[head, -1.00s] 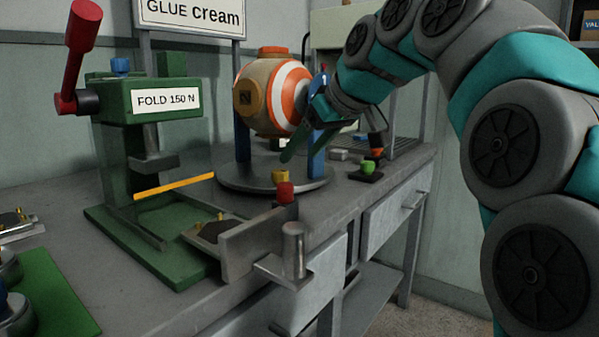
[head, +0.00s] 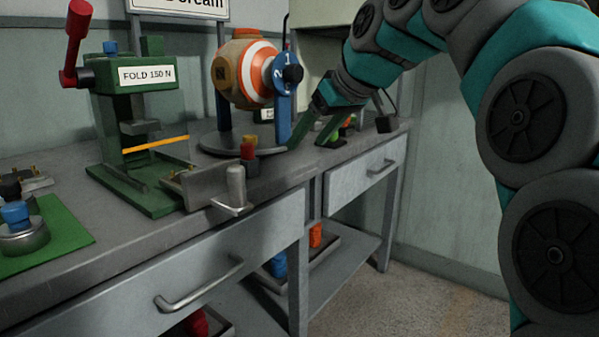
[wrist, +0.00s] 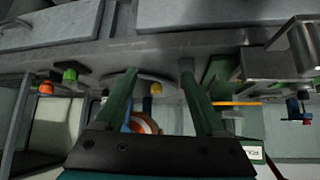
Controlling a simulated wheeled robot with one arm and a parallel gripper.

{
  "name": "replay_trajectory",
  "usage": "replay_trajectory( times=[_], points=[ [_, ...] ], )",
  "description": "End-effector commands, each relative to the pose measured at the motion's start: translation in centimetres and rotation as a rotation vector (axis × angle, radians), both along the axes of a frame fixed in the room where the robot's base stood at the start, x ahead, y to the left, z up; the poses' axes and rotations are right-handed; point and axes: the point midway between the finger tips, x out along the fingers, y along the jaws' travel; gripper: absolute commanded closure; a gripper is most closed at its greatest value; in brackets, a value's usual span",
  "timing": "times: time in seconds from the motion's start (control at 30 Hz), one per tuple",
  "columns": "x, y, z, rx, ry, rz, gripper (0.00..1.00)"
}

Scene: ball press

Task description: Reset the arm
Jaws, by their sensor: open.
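My gripper (head: 312,130) is open and empty, with its two green fingers spread apart. In the head view it hangs over the right part of the bench, in front of and to the right of the orange and white striped ball (head: 245,72) on its round stand (head: 222,143). In the wrist view both fingers of my gripper (wrist: 160,85) show with nothing between their tips. The ball (wrist: 146,124) shows partly behind the left finger.
The green press (head: 140,110) with a red lever stands at the left of the grey bench (head: 105,262). A metal bracket with a post (head: 236,186) sits at the bench's front edge. Drawers (head: 365,170) have protruding handles. The floor (head: 400,295) at right is clear.

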Motion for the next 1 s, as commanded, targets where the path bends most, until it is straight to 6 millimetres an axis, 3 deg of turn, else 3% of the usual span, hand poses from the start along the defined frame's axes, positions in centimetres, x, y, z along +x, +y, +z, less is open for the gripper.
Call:
replay_trajectory(
  times=[0.37,0.47,0.67,1.0],
  points=[
    [-3.2,-1.2,-4.6,-0.029,0.141,-0.075,0.29],
    [-4.7,-1.8,-6.7,-0.044,0.200,-0.109,0.29],
    [-10.0,-4.0,-12.6,-0.097,0.362,-0.214,0.29],
    [-22.3,-8.6,-23.0,-0.209,0.635,-0.417,0.29]
  ],
)
